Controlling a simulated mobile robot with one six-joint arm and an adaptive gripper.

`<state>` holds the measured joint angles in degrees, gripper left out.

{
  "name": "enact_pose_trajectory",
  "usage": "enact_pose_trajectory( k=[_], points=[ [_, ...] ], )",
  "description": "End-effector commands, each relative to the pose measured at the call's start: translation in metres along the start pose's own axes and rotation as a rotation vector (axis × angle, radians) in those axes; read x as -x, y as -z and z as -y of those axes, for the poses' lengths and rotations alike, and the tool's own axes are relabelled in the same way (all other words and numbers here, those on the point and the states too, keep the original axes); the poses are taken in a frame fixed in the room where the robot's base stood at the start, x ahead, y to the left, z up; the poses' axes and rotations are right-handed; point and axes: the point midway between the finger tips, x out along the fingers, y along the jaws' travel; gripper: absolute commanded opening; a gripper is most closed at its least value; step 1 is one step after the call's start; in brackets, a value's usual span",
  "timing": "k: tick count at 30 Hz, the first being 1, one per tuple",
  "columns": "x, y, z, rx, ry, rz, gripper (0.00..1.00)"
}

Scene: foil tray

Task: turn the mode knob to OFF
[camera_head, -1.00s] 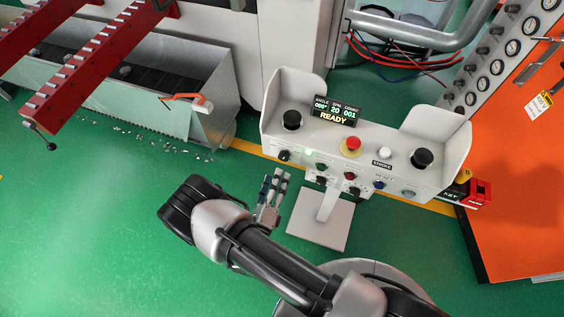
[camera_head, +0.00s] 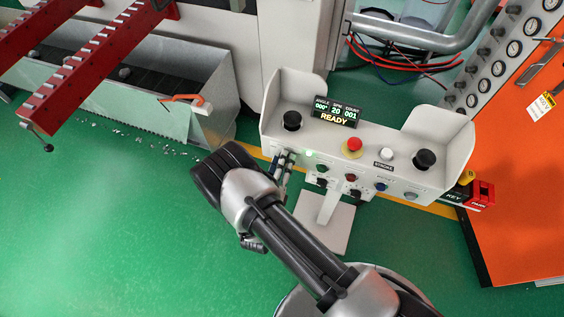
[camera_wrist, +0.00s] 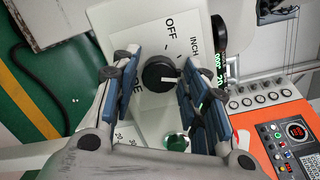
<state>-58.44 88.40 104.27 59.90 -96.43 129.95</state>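The mode knob (camera_wrist: 158,73) is a round black knob on the pale panel in the wrist view. Its white pointer line points to the right of the picture, not at the printed OFF label (camera_wrist: 170,28). INCH (camera_wrist: 194,45) is printed to the upper right, and another label is partly hidden at the left. My gripper (camera_wrist: 156,68) is open, with its blue-padded fingers on either side of the knob. I cannot tell whether they touch it. In the head view my gripper (camera_head: 284,162) is at the left end of the control console (camera_head: 385,128) and covers the knob.
A green button (camera_wrist: 177,142) lies below the knob in the wrist view. The console carries a READY display (camera_head: 336,113), a red mushroom button (camera_head: 354,145) and black palm buttons (camera_head: 291,120). A metal bin (camera_head: 150,95) stands to the left; open green floor lies in front.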

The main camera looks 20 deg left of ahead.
Motion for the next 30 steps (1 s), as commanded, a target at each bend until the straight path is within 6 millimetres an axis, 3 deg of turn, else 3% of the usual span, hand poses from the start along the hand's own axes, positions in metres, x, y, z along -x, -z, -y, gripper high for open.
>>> enact_pose_trajectory(
  k=[14, 23, 30],
  points=[
    [0.0002, 0.0001, -0.0001, 0.000, 0.000, 0.000, 0.07],
    [0.0002, 0.0001, 0.0000, 0.039, -0.002, -0.001, 0.07],
    [0.0002, -0.0003, 0.0002, 0.176, -0.010, -0.005, 0.06]
  ],
)
